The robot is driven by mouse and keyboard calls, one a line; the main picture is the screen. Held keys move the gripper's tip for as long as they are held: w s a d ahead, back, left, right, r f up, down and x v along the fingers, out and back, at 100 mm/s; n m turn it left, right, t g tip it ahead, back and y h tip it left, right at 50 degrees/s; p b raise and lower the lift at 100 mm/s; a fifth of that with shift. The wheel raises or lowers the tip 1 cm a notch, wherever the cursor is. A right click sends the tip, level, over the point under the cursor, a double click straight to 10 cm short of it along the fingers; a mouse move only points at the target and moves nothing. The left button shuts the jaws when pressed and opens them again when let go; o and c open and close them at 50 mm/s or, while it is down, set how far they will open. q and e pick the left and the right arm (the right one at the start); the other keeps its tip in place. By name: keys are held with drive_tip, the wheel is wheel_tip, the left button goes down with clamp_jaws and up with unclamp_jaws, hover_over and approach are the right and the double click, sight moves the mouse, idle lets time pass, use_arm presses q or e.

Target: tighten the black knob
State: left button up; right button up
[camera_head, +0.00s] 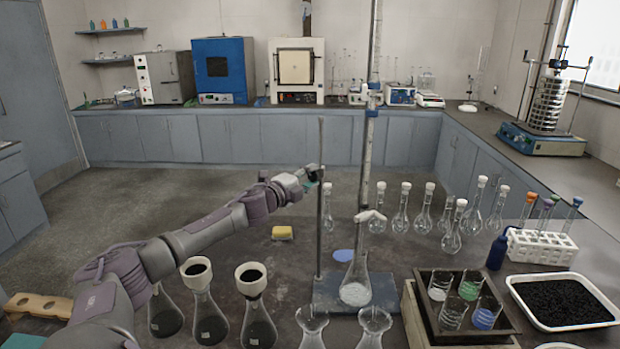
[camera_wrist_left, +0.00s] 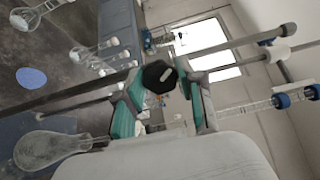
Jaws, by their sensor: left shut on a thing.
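In the left wrist view, the black knob (camera_wrist_left: 159,76) is a dark faceted piece with a pale mark on its face. It sits between the two teal-padded fingers of my left gripper (camera_wrist_left: 160,84), which is shut on it. The knob is too small to make out clearly there. My right gripper is not in view.
A flask with white powder (camera_head: 355,285) stands on the blue stand base (camera_head: 325,292). Several volumetric flasks (camera_head: 400,215) stand to the right, and dark-filled flasks (camera_head: 203,310) stand front left. A yellow sponge (camera_head: 282,233) lies on the table, with bare tabletop around it.

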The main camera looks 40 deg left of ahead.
use_arm(q)
drive_tip(key=shift+f, duration=0.1)
drive_tip(key=o, duration=1.2)
drive_tip(key=shift+c, duration=0.2)
drive_tip(key=shift+s, duration=0.1)
drive_tip(key=shift+s+f, duration=0.1)
drive_tip(key=shift+s, duration=0.4)
drive_tip(key=s, duration=1)
drive_tip(key=shift+s+d, duration=0.35)
drive_tip(key=shift+s, duration=0.05)
